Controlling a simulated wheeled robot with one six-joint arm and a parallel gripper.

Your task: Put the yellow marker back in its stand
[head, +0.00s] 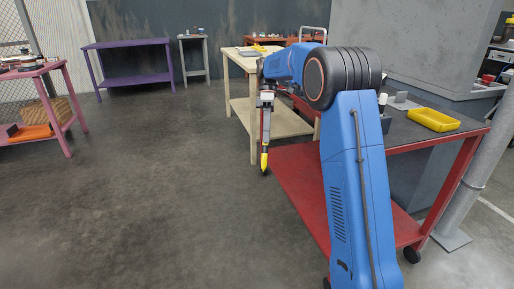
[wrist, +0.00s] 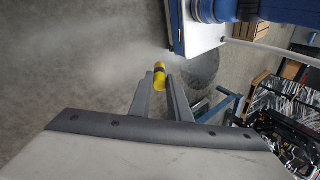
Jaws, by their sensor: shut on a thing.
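The yellow marker (head: 264,161) hangs upright below my gripper (head: 265,146) in the head view, with a dark tip at its lower end. It is in the air beside the red cart's left end. In the wrist view the yellow marker (wrist: 159,77) sits between the two grey fingertips of my gripper (wrist: 161,86), which are shut on it. A small dark block with a white-topped item (head: 383,104) stands on the cart, partly behind my arm. I cannot tell whether this block is the marker's stand.
The red cart (head: 462,166) has a dark top bearing a yellow tray (head: 433,120) and a small grey bracket (head: 402,98). My blue arm hides part of it. A pale wooden table (head: 241,58) stands behind. A purple table (head: 128,44) is farther back.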

